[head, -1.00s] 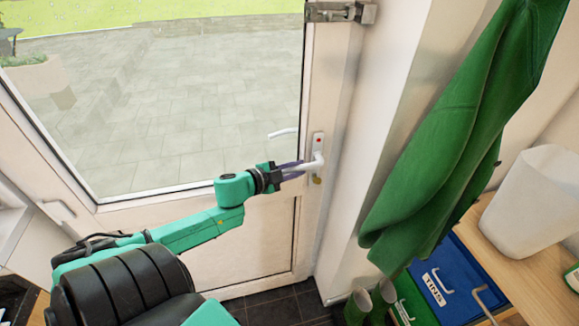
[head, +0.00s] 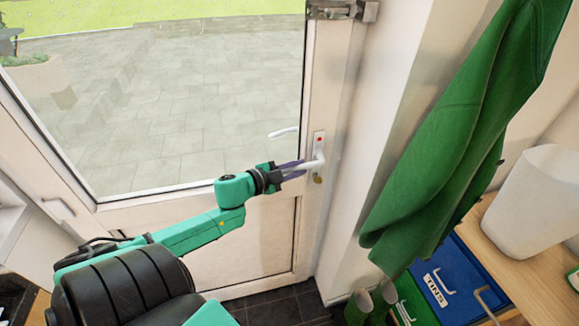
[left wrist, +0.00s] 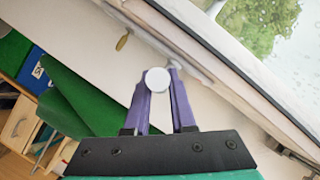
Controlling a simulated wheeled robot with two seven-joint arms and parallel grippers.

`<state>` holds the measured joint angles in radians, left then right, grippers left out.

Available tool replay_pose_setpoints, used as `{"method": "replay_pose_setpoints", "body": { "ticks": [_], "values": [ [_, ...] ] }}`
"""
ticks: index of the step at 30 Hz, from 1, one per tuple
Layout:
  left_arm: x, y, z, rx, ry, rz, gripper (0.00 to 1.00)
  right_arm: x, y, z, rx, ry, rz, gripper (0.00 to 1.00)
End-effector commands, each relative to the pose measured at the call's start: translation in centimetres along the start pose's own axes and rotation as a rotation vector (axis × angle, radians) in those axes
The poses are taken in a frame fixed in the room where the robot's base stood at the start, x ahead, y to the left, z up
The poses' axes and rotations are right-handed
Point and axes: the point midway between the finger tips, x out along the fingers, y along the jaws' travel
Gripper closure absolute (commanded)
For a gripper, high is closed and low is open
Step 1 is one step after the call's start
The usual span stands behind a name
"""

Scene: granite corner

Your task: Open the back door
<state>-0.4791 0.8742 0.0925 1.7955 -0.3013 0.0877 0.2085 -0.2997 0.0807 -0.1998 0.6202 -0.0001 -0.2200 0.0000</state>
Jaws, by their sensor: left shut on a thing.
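The white back door (head: 262,228) has a large glass pane and stands closed in its frame. Its white lever handle (head: 316,162) sits on a plate near the door's right edge, with a brass-coloured key or lock piece (head: 317,179) below. My left gripper (head: 298,169) is at the lever, its purple fingers shut on it. In the left wrist view the fingers (left wrist: 157,88) lie on both sides of the handle's round white end (left wrist: 156,80). The lever looks about level. My right gripper is not in view.
A metal latch or closer piece (head: 342,11) is at the top right of the door. A green garment (head: 440,130) hangs right of the door. Green boots (head: 371,301), a blue bin (head: 447,282) and a wooden top with a white container (head: 528,200) stand at right.

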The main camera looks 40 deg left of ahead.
Motion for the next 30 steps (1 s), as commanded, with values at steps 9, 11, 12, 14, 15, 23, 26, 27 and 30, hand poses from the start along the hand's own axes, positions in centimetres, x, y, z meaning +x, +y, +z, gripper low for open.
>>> {"method": "replay_pose_setpoints", "body": {
  "ticks": [9, 11, 12, 14, 15, 23, 26, 27, 30],
  "values": [
    [0.5, 0.7, 0.8, -0.053, 0.086, -0.097, 1.0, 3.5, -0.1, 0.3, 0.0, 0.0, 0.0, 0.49],
    [0.7, 1.1, 1.1, -0.068, 0.114, -0.126, 1.0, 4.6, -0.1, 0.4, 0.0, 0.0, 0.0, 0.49],
    [0.8, 1.3, 1.2, -0.08, 0.132, -0.145, 1.0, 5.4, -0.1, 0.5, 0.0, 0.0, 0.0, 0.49],
    [0.9, 1.6, 1.4, -0.097, 0.162, -0.176, 1.0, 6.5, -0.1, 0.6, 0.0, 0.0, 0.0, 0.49],
    [1.1, 1.8, 1.6, -0.107, 0.182, -0.195, 1.0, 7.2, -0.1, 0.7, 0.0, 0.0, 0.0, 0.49],
    [1.7, 2.6, 1.9, -0.174, 0.296, -0.31, 1.0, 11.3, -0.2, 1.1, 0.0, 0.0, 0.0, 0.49],
    [1.9, 2.7, 1.9, -0.192, 0.327, -0.341, 1.0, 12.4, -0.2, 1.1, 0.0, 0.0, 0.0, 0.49],
    [2.0, 2.8, 1.9, -0.198, 0.337, -0.351, 1.0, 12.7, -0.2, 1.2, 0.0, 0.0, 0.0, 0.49],
    [2.1, 2.8, 1.9, -0.208, 0.357, -0.37, 1.0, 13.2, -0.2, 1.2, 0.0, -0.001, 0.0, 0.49]
  ]
}}
